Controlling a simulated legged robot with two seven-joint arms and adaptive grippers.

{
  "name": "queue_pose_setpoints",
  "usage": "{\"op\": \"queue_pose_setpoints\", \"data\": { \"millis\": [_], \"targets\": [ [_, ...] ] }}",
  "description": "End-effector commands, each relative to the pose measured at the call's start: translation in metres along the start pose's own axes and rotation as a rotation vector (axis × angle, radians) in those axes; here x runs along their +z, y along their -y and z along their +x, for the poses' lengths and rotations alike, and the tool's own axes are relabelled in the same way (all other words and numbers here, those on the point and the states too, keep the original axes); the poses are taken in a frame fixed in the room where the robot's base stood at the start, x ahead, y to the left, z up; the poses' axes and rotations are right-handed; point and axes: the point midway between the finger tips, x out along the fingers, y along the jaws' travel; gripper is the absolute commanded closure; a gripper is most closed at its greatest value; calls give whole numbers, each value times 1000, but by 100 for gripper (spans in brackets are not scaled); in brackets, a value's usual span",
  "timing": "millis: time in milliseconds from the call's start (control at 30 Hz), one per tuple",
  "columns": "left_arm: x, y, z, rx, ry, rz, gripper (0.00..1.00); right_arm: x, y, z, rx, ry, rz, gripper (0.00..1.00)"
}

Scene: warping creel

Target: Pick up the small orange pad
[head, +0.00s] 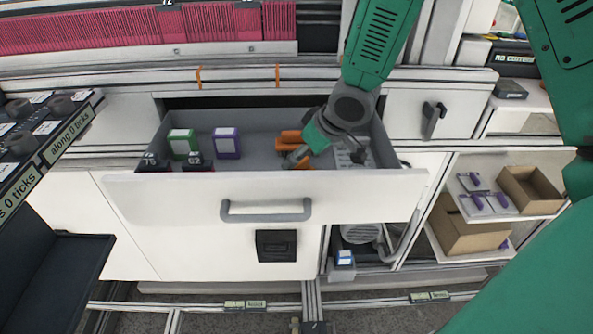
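Orange pieces (289,140) lie in the open drawer (265,186), partly hidden by my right gripper. I cannot tell whether they are one pad or several separate pieces. My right gripper (327,156) reaches down into the drawer from above, just right of the orange pieces. Its fingers look spread, one beside the orange and one further right. Nothing shows clearly between them, and I cannot tell whether a finger touches the orange. My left gripper is not in view.
In the drawer, a green-and-white box (184,144) and a purple-and-white box (227,143) stand left of the orange pieces. The drawer's front and side walls surround the gripper. A dark tray (62,275) is at lower left. Shelves at right hold cardboard boxes (530,189).

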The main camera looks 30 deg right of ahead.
Motion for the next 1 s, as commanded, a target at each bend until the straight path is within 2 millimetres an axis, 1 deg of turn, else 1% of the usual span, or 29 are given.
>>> {"op": "queue_pose_setpoints", "data": {
  "millis": [167, 400, 500, 767, 867, 900, 933, 1000],
  "targets": [
    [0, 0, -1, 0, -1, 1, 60, 0, 5, 9, 4, 2, -4, 24],
    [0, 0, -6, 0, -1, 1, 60, -2, 8, 44, 7, 3, -8, 24],
    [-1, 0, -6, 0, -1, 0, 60, -2, 7, 52, 6, 2, -6, 24],
    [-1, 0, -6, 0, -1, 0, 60, 1, 2, 54, 3, -1, -2, 24],
    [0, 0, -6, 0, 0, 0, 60, 1, 0, 55, 1, -1, -1, 56],
    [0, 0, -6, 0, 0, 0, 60, 1, 0, 55, 1, -1, -1, 70],
    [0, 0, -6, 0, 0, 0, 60, 1, 0, 55, 1, -1, -1, 79],
    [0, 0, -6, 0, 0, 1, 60, 1, 1, 55, 2, 0, -1, 78]
  ]
}}
